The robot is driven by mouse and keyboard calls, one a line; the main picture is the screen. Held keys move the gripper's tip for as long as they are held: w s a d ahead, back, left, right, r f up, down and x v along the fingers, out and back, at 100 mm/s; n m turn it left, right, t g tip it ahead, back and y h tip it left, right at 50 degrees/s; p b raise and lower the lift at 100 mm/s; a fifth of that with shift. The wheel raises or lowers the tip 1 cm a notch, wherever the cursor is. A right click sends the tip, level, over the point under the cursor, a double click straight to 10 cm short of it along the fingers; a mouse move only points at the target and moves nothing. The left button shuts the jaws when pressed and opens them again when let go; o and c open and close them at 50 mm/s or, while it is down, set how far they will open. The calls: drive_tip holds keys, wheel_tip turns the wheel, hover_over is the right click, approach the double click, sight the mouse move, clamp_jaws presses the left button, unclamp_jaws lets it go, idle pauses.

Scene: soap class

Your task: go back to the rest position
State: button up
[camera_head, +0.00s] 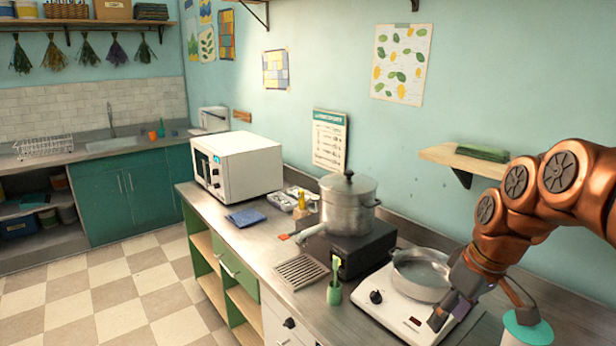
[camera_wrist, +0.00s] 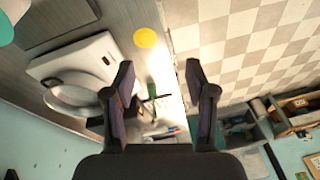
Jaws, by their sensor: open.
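My copper-coloured arm comes in from the right in the head view. My gripper (camera_head: 447,308) hangs dark and tilted downward over the right front part of the white hot plate (camera_head: 391,317), beside the saucepan (camera_head: 421,276). In the wrist view my gripper (camera_wrist: 164,82) shows two dark fingers set well apart, with nothing between them. The hot plate and saucepan (camera_wrist: 70,95) lie to the left of the fingers there. I cannot tell from the head view how high the fingertips are above the hot plate.
A large lidded pot (camera_head: 347,205) stands on a dark burner left of the hot plate. A white microwave (camera_head: 240,165) is farther back. A yellow disc (camera_wrist: 145,37) lies near the counter edge. The checkered floor (camera_head: 110,300) is clear.

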drive_tip(key=s+a+f+m+g, duration=0.1)
drive_tip(key=s+a+f, duration=0.2)
drive_tip(key=s, duration=0.4)
drive_tip(key=s+a+f+m+g+h, duration=0.1)
drive_tip(key=s+a+f+m, duration=0.1)
drive_tip(key=s, duration=0.6)
drive_tip(key=s+a+f+m+g+h, duration=0.1)
drive_tip(key=s+a+f, duration=0.3)
drive_tip(key=s, duration=0.3)
drive_tip(key=shift+s+a+f, duration=0.15)
drive_tip(key=shift+a+f, duration=0.1)
drive_tip(key=shift+a, duration=0.1)
